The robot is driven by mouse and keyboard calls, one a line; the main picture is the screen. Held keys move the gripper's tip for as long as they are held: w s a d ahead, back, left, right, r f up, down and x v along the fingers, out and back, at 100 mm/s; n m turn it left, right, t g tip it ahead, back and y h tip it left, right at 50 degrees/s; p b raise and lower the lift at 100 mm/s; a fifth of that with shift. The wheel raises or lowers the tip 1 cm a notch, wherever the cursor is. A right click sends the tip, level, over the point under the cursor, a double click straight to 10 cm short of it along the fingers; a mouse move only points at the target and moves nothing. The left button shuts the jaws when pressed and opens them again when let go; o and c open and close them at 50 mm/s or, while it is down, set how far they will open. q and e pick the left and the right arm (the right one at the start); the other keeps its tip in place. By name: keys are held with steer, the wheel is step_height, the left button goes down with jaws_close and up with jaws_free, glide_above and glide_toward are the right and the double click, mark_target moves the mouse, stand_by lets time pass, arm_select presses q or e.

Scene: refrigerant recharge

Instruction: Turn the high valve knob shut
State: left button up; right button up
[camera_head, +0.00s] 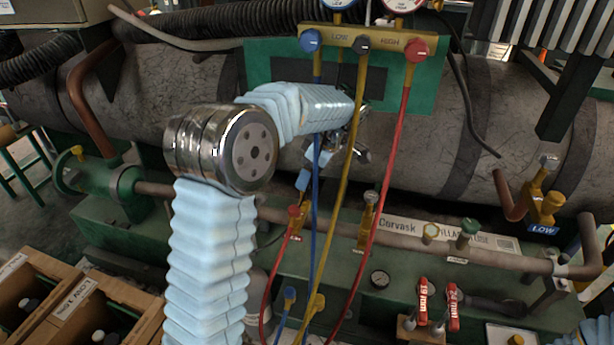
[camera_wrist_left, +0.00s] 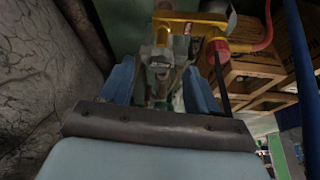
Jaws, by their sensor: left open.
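My left gripper (camera_head: 308,170) points down and left below the manifold, partly hidden by the hoses. In the left wrist view its two blue fingers (camera_wrist_left: 160,82) are apart, with nothing clamped. A grey valve knob (camera_wrist_left: 160,55) on a yellow valve body (camera_wrist_left: 190,18) stands ahead, between the fingers and apart from them. A red coupling (camera_wrist_left: 216,48) with a red hose joins this valve on the right. In the head view a red-topped fitting (camera_head: 293,211) shows just below the gripper. The manifold's red knob (camera_head: 416,49) is beside the HIGH label. My right gripper is not in view.
Blue, yellow and red hoses (camera_head: 396,140) hang close to my left gripper. The large grey tank (camera_head: 440,130) lies behind it. A yellow valve labelled LOW (camera_head: 546,203) stands at right. Wooden crates (camera_head: 100,305) are at lower left.

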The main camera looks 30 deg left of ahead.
arm_select(q)
steer(key=shift+x, duration=1.05)
steer(key=shift+c, duration=0.2)
steer(key=c, duration=1)
